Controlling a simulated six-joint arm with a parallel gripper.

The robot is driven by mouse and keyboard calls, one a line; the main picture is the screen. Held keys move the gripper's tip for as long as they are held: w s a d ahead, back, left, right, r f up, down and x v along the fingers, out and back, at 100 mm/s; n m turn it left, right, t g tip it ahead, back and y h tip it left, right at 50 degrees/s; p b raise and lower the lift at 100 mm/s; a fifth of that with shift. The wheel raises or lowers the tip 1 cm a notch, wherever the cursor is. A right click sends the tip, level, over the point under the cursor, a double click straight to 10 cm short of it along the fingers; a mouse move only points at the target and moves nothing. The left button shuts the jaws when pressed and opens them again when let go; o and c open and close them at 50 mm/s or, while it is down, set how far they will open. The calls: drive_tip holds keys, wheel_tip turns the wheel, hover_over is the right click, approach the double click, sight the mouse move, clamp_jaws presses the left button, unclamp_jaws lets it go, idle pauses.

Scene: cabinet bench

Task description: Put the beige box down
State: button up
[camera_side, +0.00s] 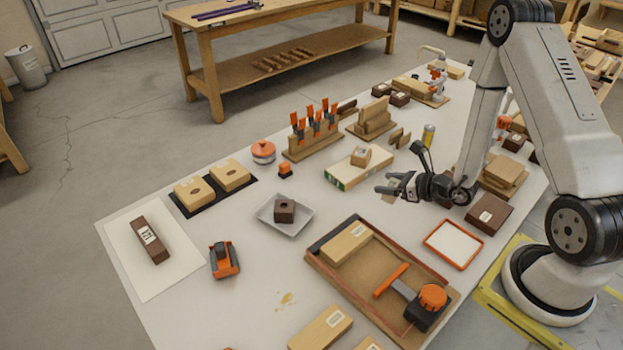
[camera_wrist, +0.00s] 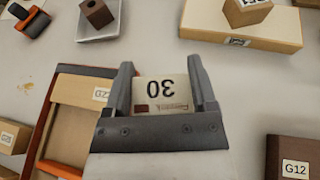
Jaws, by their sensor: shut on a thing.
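My gripper (camera_side: 386,184) is shut on a beige box (camera_wrist: 161,92). In the wrist view the box sits between the two grey fingers of my gripper (camera_wrist: 160,78), with a pale label reading 30 that appears upside down. In the side view only a small beige patch of the box (camera_side: 388,198) shows by the fingers. The box appears to be held above the white bench (camera_side: 330,208); how high is hard to tell. Its underside is hidden.
A long pale box (camera_side: 347,175) with a small block (camera_side: 361,155) on it lies behind my gripper. An orange-rimmed tray (camera_side: 455,262), a dark brown box (camera_side: 489,213) and a wooden tray (camera_side: 378,274) lie nearby. Bare bench shows left of my gripper.

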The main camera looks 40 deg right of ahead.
drive_tip(key=s+d+m+h, duration=0.2)
drive_tip(key=d+h, duration=0.1)
drive_tip(key=d, duration=0.3)
drive_tip(key=shift+s+d+f, duration=0.25)
drive_tip(key=shift+s+f, duration=0.05)
drive_tip(key=shift+f, duration=0.1)
drive_tip(key=shift+f, duration=2.2)
drive_tip(key=shift+f, duration=1.75)
drive_tip(key=shift+f, duration=0.2)
drive_tip(key=o, duration=1.2)
